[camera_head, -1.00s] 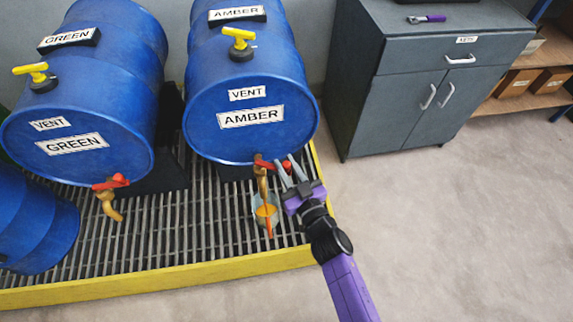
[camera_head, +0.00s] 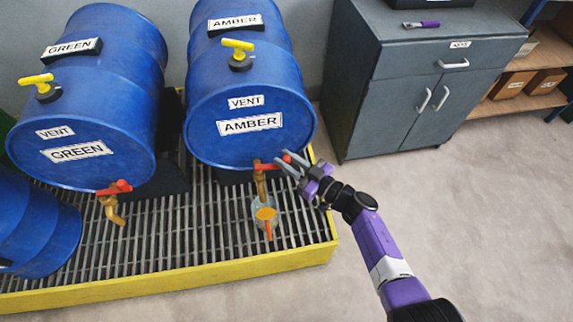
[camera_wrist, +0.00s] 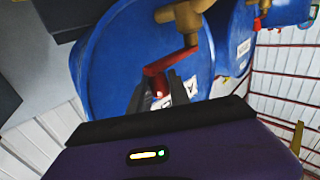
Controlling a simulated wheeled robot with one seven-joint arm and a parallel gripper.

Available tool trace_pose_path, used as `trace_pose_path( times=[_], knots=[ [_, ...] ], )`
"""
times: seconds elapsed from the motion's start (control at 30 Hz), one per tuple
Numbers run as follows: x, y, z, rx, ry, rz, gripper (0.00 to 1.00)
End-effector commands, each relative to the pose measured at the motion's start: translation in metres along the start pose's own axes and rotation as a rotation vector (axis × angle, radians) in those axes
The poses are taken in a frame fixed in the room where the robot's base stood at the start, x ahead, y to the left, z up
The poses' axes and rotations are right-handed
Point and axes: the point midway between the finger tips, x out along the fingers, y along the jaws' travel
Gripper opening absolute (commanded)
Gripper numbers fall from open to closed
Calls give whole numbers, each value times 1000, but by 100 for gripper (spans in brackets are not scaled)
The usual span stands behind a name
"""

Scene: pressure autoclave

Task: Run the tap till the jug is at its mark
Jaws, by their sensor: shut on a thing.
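The AMBER drum (camera_head: 250,100) lies on its side with a brass tap (camera_head: 261,185) at the bottom of its face. The tap's red lever (camera_head: 270,163) points to the right, and my gripper (camera_head: 288,163) is shut on its outer end. In the wrist view the red lever (camera_wrist: 172,61) runs from the brass body to between my fingertips (camera_wrist: 160,92). The clear jug (camera_head: 256,222) stands under the spout on the grating, with amber liquid and an orange strip showing. The jug's mark and whether liquid is flowing cannot be told.
The GREEN drum (camera_head: 80,125) with its own red-levered tap (camera_head: 113,190) lies to the left. Yellow vent handles (camera_head: 238,45) sit on top. The yellow-edged grating (camera_head: 170,279) ends to the right at open floor. A grey cabinet (camera_head: 400,115) stands behind.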

Motion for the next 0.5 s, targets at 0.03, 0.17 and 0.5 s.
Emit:
trace_pose_path(
  times=[0.03, 0.17, 0.5],
  knots=[
    [2, 3, 3, -3, -1, -19, 0],
    [4, 5, 2, -1, -1, -62, 0],
    [6, 6, 0, 0, -1, -97, 0]
  ],
)
